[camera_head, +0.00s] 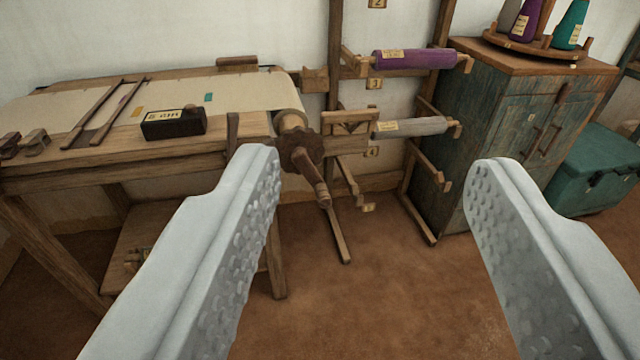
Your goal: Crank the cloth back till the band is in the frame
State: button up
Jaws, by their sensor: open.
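The cream cloth (235,93) lies on the wooden loom table (45,165) and runs over a roller (291,119) at the table's right end. A dark toothed wheel with a wooden crank handle (318,185) sits at that end, the handle pointing down to the right. Two dark wooden bars (110,110) lie across the cloth at the left. A small orange mark (137,112) and a small teal mark (208,97) show on the cloth; I cannot tell which is the band. My gripper (378,165) is open and empty, its fingers apart, with the crank beyond them.
A dark labelled box (174,123) stands on the table's front edge. A rack holds a purple roll (412,59) and a grey roll (410,127). A worn green cabinet (490,130) carries thread cones, with a teal chest (600,170) beside it. The brown floor (380,290) ahead is clear.

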aim_at(325, 204)
jog(key=w+d+f+n+y, duration=0.1)
jog(key=w+f, duration=0.8)
jog(key=w, duration=0.2)
jog(key=w+d+f+n+y, duration=0.1)
jog(key=w+f, duration=0.8)
jog(key=w, duration=0.3)
jog(key=w+f+n+y, duration=0.1)
jog(key=w+f+y, duration=0.15)
jog(key=f, duration=0.95)
jog(key=w+f+n+y, duration=0.15)
jog(key=w+f, duration=0.25)
jog(key=f, duration=0.9)
jog(key=shift+m, duration=0.45)
jog(key=x, duration=1.8)
jog(key=shift+s+a, duration=0.1)
jog(key=shift+a, duration=0.15)
grip_shut()
